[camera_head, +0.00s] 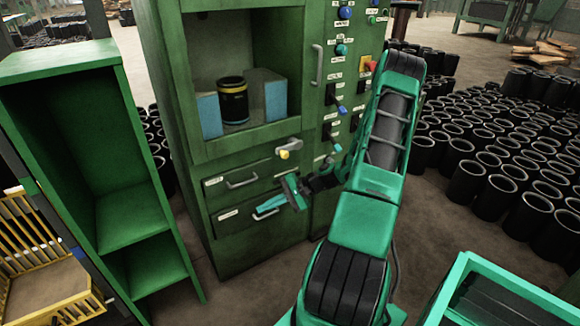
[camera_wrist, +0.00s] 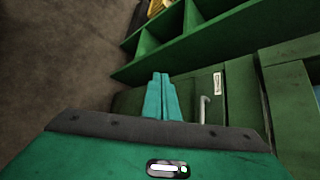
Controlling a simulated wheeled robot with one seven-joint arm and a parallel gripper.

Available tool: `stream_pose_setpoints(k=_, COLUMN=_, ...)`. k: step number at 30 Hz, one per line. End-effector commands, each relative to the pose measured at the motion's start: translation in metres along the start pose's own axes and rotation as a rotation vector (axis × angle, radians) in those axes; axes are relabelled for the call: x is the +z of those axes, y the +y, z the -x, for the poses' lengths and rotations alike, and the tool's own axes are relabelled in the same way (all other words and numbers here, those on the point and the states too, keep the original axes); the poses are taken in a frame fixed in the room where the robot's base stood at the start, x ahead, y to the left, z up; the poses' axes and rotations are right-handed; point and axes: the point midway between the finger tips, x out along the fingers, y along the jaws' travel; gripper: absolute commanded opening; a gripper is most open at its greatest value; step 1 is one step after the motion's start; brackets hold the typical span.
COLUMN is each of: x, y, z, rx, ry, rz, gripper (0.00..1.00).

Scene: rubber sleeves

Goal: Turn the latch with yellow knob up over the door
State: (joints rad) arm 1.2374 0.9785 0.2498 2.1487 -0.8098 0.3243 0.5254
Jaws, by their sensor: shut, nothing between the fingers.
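The latch (camera_head: 293,144) is a pale piece with a yellow knob (camera_head: 285,154) on the green cabinet front, just below the lower right corner of an open compartment. The knob points down and left. My gripper (camera_head: 260,212) is below the latch, in front of the lower drawers and apart from the knob. Its teal fingers are together and empty; they also show closed in the wrist view (camera_wrist: 161,76). The latch is not visible in the wrist view. A vertical handle (camera_head: 317,65) is right of the compartment; I cannot tell whether its panel is the door.
The compartment holds a black sleeve (camera_head: 233,100) between blue blocks (camera_head: 209,115). Drawer handles (camera_head: 241,181) stick out near my gripper. A control panel (camera_head: 343,88) is at the right. A green shelf (camera_head: 130,215) stands at the left. Many black sleeves (camera_head: 470,180) cover the right floor.

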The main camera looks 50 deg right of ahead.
Motion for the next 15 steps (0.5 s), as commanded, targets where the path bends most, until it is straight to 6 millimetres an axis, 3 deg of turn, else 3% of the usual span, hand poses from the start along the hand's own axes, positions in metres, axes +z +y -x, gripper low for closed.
stream_pose_setpoints(k=8, x=-0.059, y=-0.013, z=0.01, rx=-0.424, ry=-0.022, rz=-0.253, gripper=0.0)
stream_pose_setpoints(k=15, x=-0.114, y=-0.018, z=0.052, rx=-0.822, ry=-0.034, rz=-0.467, gripper=0.0)
